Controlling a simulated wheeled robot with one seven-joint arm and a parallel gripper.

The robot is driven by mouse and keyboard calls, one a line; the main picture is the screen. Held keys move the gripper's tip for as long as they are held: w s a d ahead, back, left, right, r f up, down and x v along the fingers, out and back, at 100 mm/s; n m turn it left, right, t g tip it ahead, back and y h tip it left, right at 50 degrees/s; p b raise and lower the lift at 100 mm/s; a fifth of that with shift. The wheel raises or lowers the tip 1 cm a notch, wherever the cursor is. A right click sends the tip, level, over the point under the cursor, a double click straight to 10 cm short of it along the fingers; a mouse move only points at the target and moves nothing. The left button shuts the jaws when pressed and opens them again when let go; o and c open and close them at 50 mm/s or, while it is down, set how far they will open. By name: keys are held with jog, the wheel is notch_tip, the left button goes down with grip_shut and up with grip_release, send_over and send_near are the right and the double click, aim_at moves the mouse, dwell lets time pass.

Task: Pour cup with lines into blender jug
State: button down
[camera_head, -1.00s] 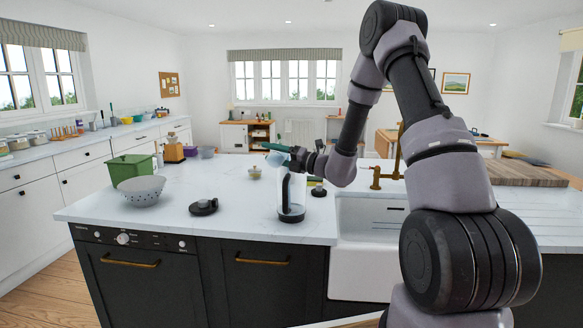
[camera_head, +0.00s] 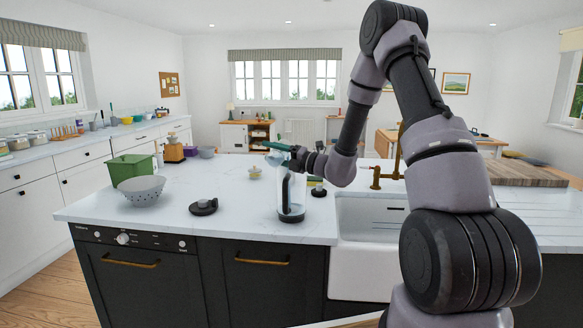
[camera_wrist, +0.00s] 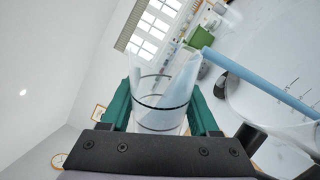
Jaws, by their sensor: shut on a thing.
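The cup with lines (camera_wrist: 158,100) is clear with dark rings. In the wrist view it sits between the green fingers of my gripper (camera_wrist: 162,112), which is shut on it. Light blue contents show inside the cup, and a light blue band (camera_wrist: 255,78) runs from its mouth across the jug opening, like a stream. The blender jug (camera_head: 292,190) is clear with a dark handle and base, and stands upright on the island counter. My gripper (camera_head: 279,153) is above the jug's top, with the cup tilted. The jug's rim also shows in the wrist view (camera_wrist: 232,98).
A dark round lid (camera_head: 203,207) lies left of the jug. A grey colander (camera_head: 142,191) and a green bin (camera_head: 131,170) are further left. The white sink (camera_head: 368,245) and brass tap (camera_head: 388,178) are to the right. The counter between lid and jug is clear.

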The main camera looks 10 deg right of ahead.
jog(key=shift+r+m, duration=0.25)
jog(key=shift+m, duration=0.35)
jog(key=shift+w+d+r+m+t, duration=0.35)
jog(key=shift+w+d+m, duration=0.3)
jog(key=shift+m, duration=0.35)
dwell(0.6)
jog(key=shift+w+d+f+m+h, duration=0.1)
jog(key=shift+f+m+h, duration=0.05)
jog(key=shift+m, duration=0.4)
jog(key=shift+w+f+m+h, duration=0.1)
jog(key=shift+m+h, duration=0.05)
jog(key=shift+m, duration=0.4)
dwell(0.5)
jog(key=shift+s+r+n, duration=0.1)
jog(key=shift+r+n, duration=0.05)
jog(key=shift+n, duration=0.45)
jog(key=shift+s+a+n, duration=0.6)
jog(key=shift+n, duration=0.6)
jog(key=shift+s+a+f+n, duration=0.2)
jog(key=shift+f+n, duration=0.1)
jog(key=shift+n, duration=0.2)
